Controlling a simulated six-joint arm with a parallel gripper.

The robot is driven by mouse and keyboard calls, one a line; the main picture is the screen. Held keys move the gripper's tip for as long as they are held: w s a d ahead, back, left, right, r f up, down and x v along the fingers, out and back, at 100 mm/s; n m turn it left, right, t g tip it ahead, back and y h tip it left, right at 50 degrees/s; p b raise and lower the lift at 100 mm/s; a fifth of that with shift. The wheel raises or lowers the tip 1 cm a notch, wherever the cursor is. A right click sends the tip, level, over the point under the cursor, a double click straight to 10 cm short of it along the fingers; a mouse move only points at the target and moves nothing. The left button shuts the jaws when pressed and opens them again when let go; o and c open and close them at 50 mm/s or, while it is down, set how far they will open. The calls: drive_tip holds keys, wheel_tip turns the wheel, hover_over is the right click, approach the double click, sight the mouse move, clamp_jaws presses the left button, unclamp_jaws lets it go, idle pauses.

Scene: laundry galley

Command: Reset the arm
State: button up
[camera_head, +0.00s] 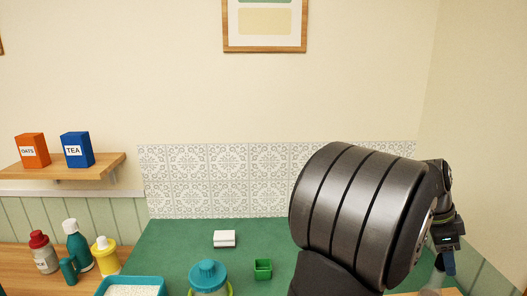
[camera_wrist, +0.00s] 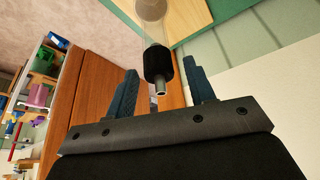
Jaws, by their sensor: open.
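My arm fills the right of the head view, its large dark grey link in front of the wall and the counter's right part. My gripper (camera_head: 448,262) shows only partly at the right edge, with a blue finger pointing down. In the wrist view my gripper (camera_wrist: 163,84) has its two blue fingers spread apart, with nothing held. A black cylinder (camera_wrist: 160,66) with a metal tip shows between the fingers in the picture; I cannot tell its distance or what it is.
Several bottles (camera_head: 78,246) stand left. A shelf (camera_head: 65,166) holds orange (camera_head: 32,151) and blue (camera_head: 77,150) boxes.

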wheel_tip(320, 180, down, 3)
drive_tip(key=shift+r, duration=0.15)
drive_tip(key=shift+w+a+f, duration=0.15)
drive_tip(key=shift+a+f, duration=0.05)
drive_tip(key=shift+f, duration=0.05)
drive_tip(key=v, duration=1)
drive_tip(key=x, duration=1.1)
drive_tip(key=shift+f, duration=0.25)
drive_tip(key=r, duration=0.2)
drive_tip(key=s+r, duration=0.1)
drive_tip(key=r, duration=0.2)
drive_tip(key=shift+d+r, duration=0.15)
drive_tip(key=s+d+r, duration=0.1)
drive_tip(key=s+r, duration=0.5)
drive_tip(key=s, duration=0.4)
drive_tip(key=n+t, duration=0.2)
drive_tip(key=n, duration=0.3)
approach(441, 270)
drive_tip(key=w+a, duration=0.7)
drive_tip(key=w, duration=0.2)
drive_tip(key=shift+w+f, duration=0.45)
drive_tip(key=shift+f, duration=0.05)
